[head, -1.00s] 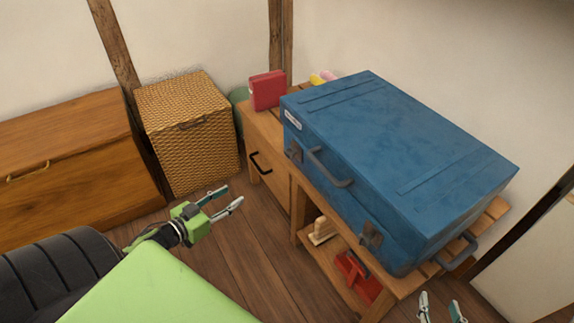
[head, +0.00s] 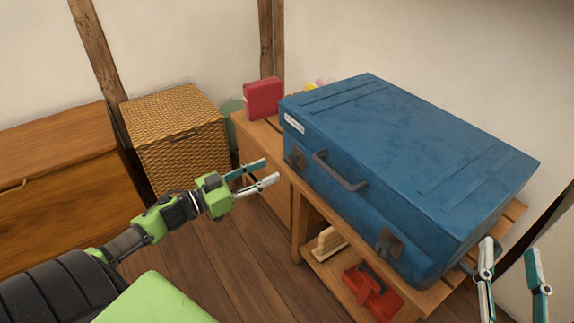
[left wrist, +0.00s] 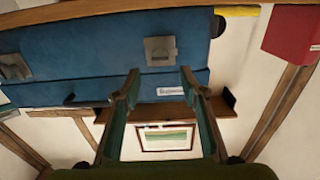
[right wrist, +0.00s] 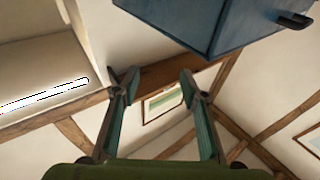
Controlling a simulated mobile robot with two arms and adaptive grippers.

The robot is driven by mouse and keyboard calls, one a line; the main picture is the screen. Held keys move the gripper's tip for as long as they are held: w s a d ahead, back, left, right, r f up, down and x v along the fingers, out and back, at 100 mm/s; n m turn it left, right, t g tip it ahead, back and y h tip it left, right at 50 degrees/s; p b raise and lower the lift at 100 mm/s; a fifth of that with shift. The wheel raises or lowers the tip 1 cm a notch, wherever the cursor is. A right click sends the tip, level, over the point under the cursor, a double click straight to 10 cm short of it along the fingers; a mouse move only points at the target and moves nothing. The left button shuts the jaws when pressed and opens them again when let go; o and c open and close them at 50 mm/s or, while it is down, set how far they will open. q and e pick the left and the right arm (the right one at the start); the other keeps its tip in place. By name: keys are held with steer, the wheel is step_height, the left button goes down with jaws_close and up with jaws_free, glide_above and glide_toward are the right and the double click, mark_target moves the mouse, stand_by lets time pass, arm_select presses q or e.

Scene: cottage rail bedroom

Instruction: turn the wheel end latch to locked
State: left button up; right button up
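A closed blue case (head: 410,150) lies flat on a wooden bench. Its front has two grey metal latches: a left one near a white label (head: 296,157) and a right one (head: 388,243). The left wrist view also shows the label-side latch (left wrist: 160,50) and the other one (left wrist: 14,67). My left gripper (head: 271,171) is open and empty, a little left of the label-side latch and apart from it. My right gripper (head: 511,248) is open and empty by the case's right end.
A grey carry handle (head: 340,172) sticks out between the latches. A red box (head: 263,98) stands on the bench (head: 299,240) left of the case. A red tray (head: 372,292) is on the lower shelf. A wicker basket (head: 178,140) and wooden chest (head: 60,160) stand left.

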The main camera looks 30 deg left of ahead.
mark_target(289, 161)
arm_select(q)
steer(key=b+x, duration=0.2)
steer(key=x, duration=0.5)
steer(key=shift+w+f, duration=0.1)
steer(key=shift+w+d, duration=0.1)
steer(key=shift+w, duration=0.25)
arm_select(e)
steer(key=s+r+t+y, duration=0.2)
steer(key=s+r+t, duration=0.3)
steer(key=r, duration=0.5)
steer(key=shift+s+r+t, duration=0.2)
steer(key=shift+s+t, duration=0.1)
steer(key=shift+t, duration=0.2)
arm_select(q)
steer(key=c, duration=1.1)
